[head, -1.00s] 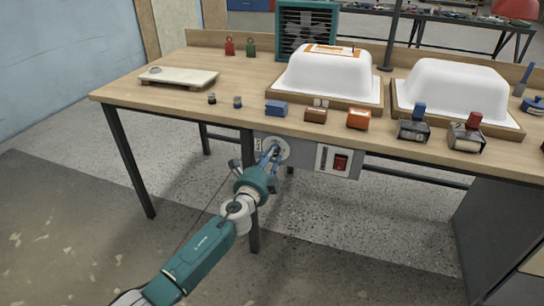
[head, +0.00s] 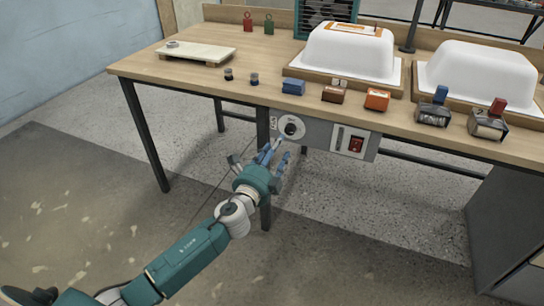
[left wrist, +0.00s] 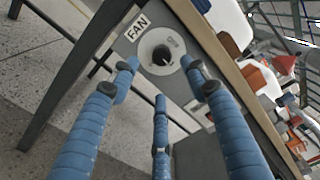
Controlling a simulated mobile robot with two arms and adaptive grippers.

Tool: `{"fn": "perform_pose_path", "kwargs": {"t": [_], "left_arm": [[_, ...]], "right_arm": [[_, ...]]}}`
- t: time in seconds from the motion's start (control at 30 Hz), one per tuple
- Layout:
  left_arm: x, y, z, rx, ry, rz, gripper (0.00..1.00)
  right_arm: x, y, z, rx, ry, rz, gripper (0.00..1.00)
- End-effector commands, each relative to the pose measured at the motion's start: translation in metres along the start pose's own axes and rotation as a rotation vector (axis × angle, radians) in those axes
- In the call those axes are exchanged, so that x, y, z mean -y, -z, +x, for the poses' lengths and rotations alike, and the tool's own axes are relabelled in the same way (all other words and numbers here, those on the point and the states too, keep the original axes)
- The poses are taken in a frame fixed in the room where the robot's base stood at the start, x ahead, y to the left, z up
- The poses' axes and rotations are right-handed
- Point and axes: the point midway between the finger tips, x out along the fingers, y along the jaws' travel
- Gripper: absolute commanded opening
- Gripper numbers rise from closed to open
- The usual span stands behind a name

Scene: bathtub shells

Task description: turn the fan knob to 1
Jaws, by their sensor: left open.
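The fan knob is a small black knob (head: 291,128) on a round pale dial, on the grey panel (head: 322,137) under the table's front edge. In the left wrist view the knob (left wrist: 161,56) is ahead, beside a white label reading FAN (left wrist: 138,25). The number it points to is too small to tell. My left gripper (head: 270,152) is open and empty, below and left of the dial, apart from it. In the left wrist view its blue fingers (left wrist: 160,76) spread around the view of the knob. My right gripper is not in view.
A red switch (head: 356,144) is on the same panel, right of the dial. The fan (head: 327,10) stands at the table's back. White tub shells (head: 350,52) and several blocks are on the tabletop. A table leg (head: 264,185) is behind my left arm.

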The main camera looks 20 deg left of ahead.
Motion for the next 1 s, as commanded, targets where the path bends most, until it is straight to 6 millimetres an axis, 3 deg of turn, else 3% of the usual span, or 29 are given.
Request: {"fn": "perform_pose_path", "kwargs": {"t": [0.1,0.27,0.77,0.87,0.97,1.0], "left_arm": [[-0.001,0.000,-0.020,-0.001,-0.002,-0.001,0.46],[-0.001,-0.001,-0.034,0.001,-0.001,0.000,0.46],[-0.001,-0.001,-0.036,0.002,-0.001,-0.001,0.46],[-0.012,-0.002,-0.041,0.018,-0.031,-0.048,0.46],[-0.048,-0.004,-0.059,0.072,-0.126,-0.196,0.46],[-0.069,-0.005,-0.070,0.105,-0.182,-0.280,0.46]], "right_arm": [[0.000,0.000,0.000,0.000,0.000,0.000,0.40],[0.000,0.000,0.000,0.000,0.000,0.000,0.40],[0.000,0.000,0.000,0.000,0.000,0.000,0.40],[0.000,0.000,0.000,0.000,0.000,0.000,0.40],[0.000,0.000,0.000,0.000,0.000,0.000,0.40],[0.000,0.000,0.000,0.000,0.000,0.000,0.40]]}}
